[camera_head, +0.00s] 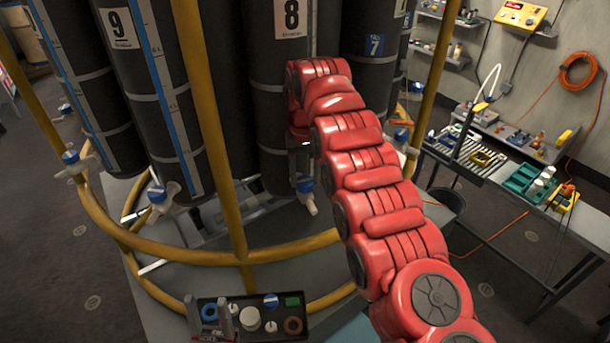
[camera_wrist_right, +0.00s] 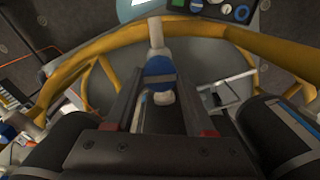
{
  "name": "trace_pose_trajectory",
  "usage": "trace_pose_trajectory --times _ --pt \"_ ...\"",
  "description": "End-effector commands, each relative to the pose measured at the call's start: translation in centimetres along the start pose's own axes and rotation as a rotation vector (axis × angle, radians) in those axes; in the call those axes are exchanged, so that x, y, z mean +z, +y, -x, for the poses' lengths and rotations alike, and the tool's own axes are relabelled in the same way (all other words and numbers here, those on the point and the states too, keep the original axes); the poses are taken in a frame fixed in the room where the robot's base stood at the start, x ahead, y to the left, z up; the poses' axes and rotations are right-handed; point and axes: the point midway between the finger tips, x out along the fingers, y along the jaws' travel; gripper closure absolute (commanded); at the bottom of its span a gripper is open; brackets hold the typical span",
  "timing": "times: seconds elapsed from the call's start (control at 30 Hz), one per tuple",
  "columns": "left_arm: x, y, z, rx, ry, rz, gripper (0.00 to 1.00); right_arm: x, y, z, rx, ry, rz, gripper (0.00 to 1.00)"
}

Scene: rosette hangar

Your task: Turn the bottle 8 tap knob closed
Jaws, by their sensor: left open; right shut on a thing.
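Bottle 8 (camera_head: 290,75) is a dark cylinder with a white number label, standing upright behind the yellow frame. Its tap (camera_head: 309,198) is white with a blue knob (camera_head: 305,184), low on the bottle. My right gripper (camera_head: 300,152) is at the tap, mostly hidden by my red arm. In the right wrist view the blue knob (camera_wrist_right: 159,76) sits between the fingers of my right gripper (camera_wrist_right: 158,85), which is shut on it. The white spout (camera_wrist_right: 156,32) points away beyond it. My left gripper (camera_head: 209,308) is open above the tray at the bottom.
The yellow rail (camera_head: 190,247) curves in front of the bottles, with an upright post (camera_head: 215,140) left of bottle 8. Bottle 9 (camera_head: 130,60) and bottle 7 (camera_head: 372,75) flank it. A dark tray (camera_head: 262,335) holds small parts. A workbench (camera_head: 520,205) stands at right.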

Motion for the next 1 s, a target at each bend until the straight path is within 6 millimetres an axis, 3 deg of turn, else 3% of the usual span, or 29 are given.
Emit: trace_pose_trajectory --times 0.03,0.07,0.2,0.67,1.0 --pt "0.0 0.0 0.0 0.000 0.000 0.000 0.50 0.0 0.0 0.0 0.000 -0.001 -0.001 1.00" --pt "0.0 0.0 0.0 0.000 0.000 0.000 0.50 0.0 0.0 0.0 0.000 -0.001 -0.001 0.41" --pt "0.0 0.0 0.0 0.000 0.000 0.000 0.50 0.0 0.0 0.0 0.000 -0.001 0.000 0.16" --pt "-0.2 -0.1 -0.9 0.000 0.000 0.000 0.50 0.0 0.0 1.0 0.000 -0.001 0.000 0.16" --pt "-1.1 -0.3 -6.6 0.000 0.000 0.000 0.50 0.0 0.1 6.8 0.000 -0.001 0.000 0.16"
